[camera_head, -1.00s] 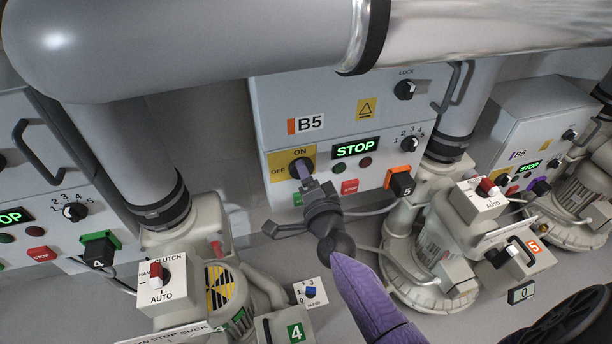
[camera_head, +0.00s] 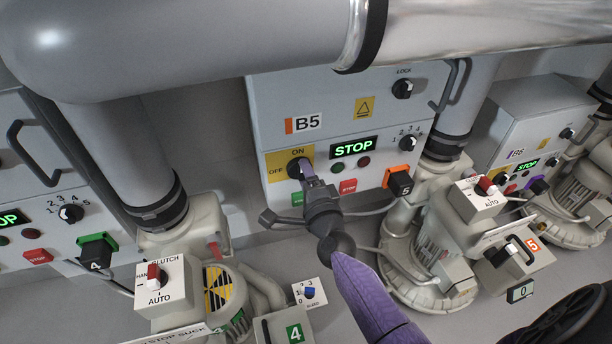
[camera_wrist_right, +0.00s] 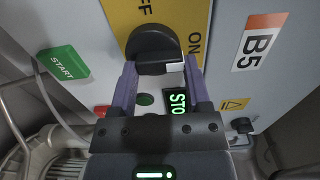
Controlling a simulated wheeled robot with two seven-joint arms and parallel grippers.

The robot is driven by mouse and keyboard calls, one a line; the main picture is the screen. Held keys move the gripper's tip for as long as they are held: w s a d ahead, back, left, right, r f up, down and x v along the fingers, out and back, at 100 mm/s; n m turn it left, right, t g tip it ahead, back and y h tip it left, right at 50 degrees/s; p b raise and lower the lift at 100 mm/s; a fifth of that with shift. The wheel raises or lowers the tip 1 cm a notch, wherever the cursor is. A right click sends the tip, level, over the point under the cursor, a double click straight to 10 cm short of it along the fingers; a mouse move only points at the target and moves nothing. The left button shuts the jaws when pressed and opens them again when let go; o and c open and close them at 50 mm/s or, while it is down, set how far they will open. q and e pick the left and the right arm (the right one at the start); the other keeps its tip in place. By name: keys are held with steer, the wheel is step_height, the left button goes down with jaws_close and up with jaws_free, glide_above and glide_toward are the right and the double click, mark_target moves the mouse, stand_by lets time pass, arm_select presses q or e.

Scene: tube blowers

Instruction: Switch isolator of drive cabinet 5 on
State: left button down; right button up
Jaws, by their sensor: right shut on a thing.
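Drive cabinet 5 (camera_head: 262,110), marked B5, stands in the middle of the head view. Its isolator is a black rotary knob (camera_head: 294,169) on a yellow plate (camera_head: 276,163) with ON above and OFF at the left. My right gripper (camera_head: 306,170) is at the knob, and its purple fingers are shut on it. In the right wrist view the fingers (camera_wrist_right: 160,72) lie on both sides of the knob's grip (camera_wrist_right: 154,42). The fingers partly hide the knob, and I cannot tell its exact angle. My left gripper is not in view.
The lit STOP display (camera_head: 354,147), a red stop button (camera_head: 348,186) and an orange-framed plug (camera_head: 399,181) sit close to the isolator. A large grey pipe (camera_head: 200,50) crosses above. Blowers stand below on both sides.

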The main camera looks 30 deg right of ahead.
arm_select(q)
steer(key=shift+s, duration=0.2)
arm_select(e)
steer(key=shift+f, duration=0.1)
steer(key=o, duration=1.3)
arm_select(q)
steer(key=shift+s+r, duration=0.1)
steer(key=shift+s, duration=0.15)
arm_select(e)
steer(key=shift+s, duration=0.1)
arm_select(q)
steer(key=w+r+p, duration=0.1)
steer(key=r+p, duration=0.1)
steer(key=p, duration=0.1)
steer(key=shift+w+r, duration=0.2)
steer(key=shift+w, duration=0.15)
arm_select(e)
steer(key=v, duration=0.9)
steer(key=shift+s+a, duration=0.1)
steer(key=shift+s, duration=0.3)
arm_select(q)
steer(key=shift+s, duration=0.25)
